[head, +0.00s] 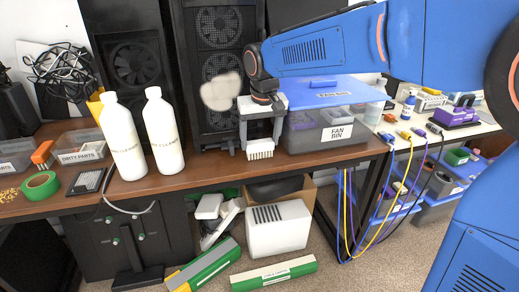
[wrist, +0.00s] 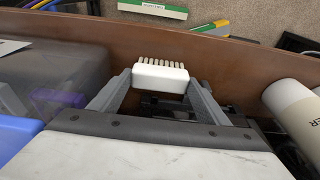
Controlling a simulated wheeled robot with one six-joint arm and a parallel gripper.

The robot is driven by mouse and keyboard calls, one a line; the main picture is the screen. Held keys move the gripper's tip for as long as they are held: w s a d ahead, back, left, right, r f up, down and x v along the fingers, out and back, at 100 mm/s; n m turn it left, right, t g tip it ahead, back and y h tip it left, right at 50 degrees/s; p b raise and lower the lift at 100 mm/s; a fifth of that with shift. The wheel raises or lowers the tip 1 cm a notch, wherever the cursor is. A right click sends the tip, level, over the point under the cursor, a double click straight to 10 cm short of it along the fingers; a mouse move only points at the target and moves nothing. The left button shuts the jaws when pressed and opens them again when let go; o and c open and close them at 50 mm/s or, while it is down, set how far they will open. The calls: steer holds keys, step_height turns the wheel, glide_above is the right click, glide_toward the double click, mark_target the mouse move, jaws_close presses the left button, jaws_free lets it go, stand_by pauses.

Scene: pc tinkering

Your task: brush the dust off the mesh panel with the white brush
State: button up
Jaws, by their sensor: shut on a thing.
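The white brush (head: 260,153) hangs below my gripper (head: 260,142), with its bristles pointing down, above the brown table near its front edge. In the wrist view the brush (wrist: 160,76) sits between the two grey fingers of my gripper (wrist: 160,85), which is shut on it. The mesh panel (head: 221,60) is the upright dark front of a computer tower, with round fans showing through it. A pale beige dust patch (head: 221,92) covers its middle. The brush is right of and below the patch, apart from it. My gripper hides part of the tower's right side.
Two white cleaner bottles (head: 123,138) (head: 162,131) stand left of the tower. The fan bin (head: 333,134), with a blue lid, stands close to the right of my gripper. Green tape (head: 40,185) and a small dark filter (head: 86,181) lie at the left.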

mark_target(260, 142)
steer(key=shift+r, duration=0.75)
step_height(260, 142, up, 8)
steer(key=shift+r, duration=0.2)
stand_by(0.9)
stand_by(0.4)
